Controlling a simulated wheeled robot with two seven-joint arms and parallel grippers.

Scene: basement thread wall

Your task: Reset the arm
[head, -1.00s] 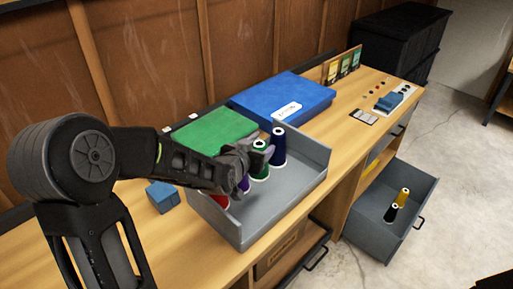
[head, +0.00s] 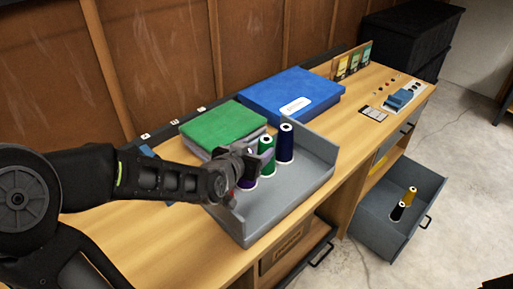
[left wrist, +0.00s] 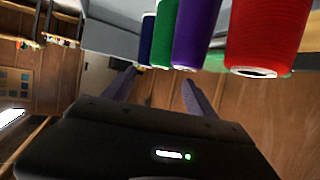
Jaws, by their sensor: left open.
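My left gripper (head: 262,158) is open, at the near-left side of a grey tray on the bench, beside the thread spools. In the left wrist view its two fingers (left wrist: 155,88) stand apart with nothing visible between them. The red spool (left wrist: 268,35), purple spool (left wrist: 196,32), green spool (left wrist: 164,32) and navy spool (left wrist: 147,40) stand in a row. In the head view the green spool (head: 267,158) and navy spool (head: 285,145) show clearly. The purple spool (head: 247,180) is partly hidden by the gripper, and the red one is mostly hidden.
The grey tray (head: 300,195) has raised walls. A green box (head: 222,122) and a blue box (head: 292,95) lie behind it. An open drawer (head: 372,228) at right holds a black spool (head: 397,212) and a yellow spool (head: 411,194). A wooden wall stands behind the bench.

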